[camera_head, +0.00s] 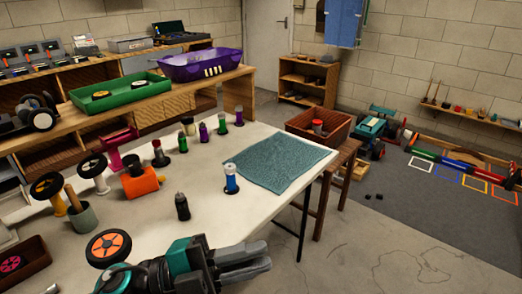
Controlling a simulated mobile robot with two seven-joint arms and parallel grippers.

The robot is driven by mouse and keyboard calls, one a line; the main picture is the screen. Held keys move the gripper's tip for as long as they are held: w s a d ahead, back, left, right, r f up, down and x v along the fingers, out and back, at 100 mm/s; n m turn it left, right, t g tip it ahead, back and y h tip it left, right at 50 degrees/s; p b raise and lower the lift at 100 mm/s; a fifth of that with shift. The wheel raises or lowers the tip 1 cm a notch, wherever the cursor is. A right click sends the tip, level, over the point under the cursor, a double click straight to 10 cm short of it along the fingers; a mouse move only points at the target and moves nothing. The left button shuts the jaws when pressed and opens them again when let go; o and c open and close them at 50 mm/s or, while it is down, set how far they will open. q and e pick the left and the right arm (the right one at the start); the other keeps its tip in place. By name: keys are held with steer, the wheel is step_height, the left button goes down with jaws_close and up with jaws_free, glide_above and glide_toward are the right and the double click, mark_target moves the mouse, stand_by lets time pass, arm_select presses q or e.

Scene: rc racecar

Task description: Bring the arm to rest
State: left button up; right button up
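My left gripper (262,256) is low in the head view, at the front edge of the white table (225,172). Its two grey fingers point right, lie close together and hold nothing that I can see. Whether a gap stands between them is unclear. My teal and black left wrist is behind it, partly cut off by the bottom edge. My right gripper is not in view.
A blue-and-white bottle (231,180) and a dark bottle (182,207) stand near the arm. An orange-hubbed wheel (108,247) is beside the wrist. A teal mat (278,160) lies on the table's right. Concrete floor (360,245) right of the gripper is clear.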

arm_select(q)
steer(key=w+a+f+n+t+y, duration=0.3)
steer(key=a+f+n+t+y, duration=0.15)
steer(key=n+t, duration=0.35)
steer(key=w+a+f+n+t+y, duration=0.35)
steer(key=a+n+t+y, duration=0.2)
steer(key=n, duration=0.45)
steer(key=s+a+f+n+g+y, duration=0.3)
steer(key=s+f+y, duration=0.1)
steer(key=f, duration=0.5)
steer(key=s+a+f+n+g+y, duration=0.3)
steer(key=s+f, duration=0.3)
steer(key=f, duration=0.3)
steer(key=shift+s+f+n+y, duration=0.2)
steer(key=shift+f+n+y, duration=0.15)
steer(key=shift+n, duration=0.45)
